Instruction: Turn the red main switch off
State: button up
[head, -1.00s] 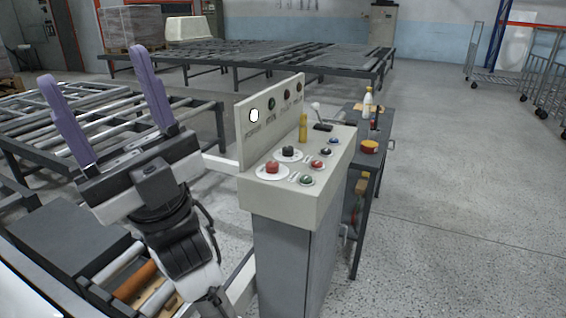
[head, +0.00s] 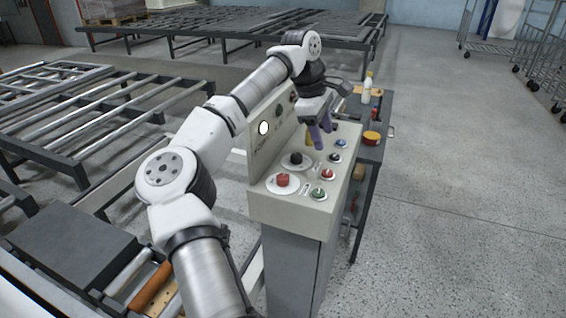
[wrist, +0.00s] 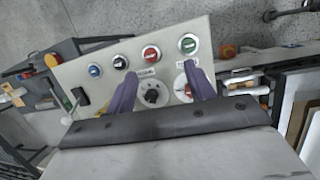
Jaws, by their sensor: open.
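The red main switch (head: 283,180) is a red knob on a white round plate, on the sloping top of the grey control box (head: 290,208). Its position mark is too small to read. In the wrist view the red switch (wrist: 187,91) is partly hidden by the right finger. My gripper (head: 321,140) is open and empty, its purple fingers pointing down over the panel, beyond the red switch. In the wrist view my gripper (wrist: 160,72) has its fingers on either side of the black knob (wrist: 152,96), seemingly above it. Contact cannot be told.
Green (head: 318,194), red (head: 328,174), black and blue push buttons line the panel's right side. An upright back plate (head: 262,145) borders its left. A yellow bottle partly shows behind my fingers. A dark cart (head: 374,150) stands behind the box. Floor to the right is clear.

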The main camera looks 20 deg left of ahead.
aim_at(283, 176)
jog(key=s+a+g+y, duration=0.1)
jog(key=s+a+y, duration=0.15)
jog(key=a, duration=0.65)
jog(key=shift+n, duration=0.4)
notch_tip(283, 176, down, 13)
jog(key=p, duration=0.3)
jog(key=shift+w+a+f+p, duration=0.1)
jog(key=shift+f+p, duration=0.05)
jog(key=shift+p, duration=0.25)
jog(key=c, duration=1)
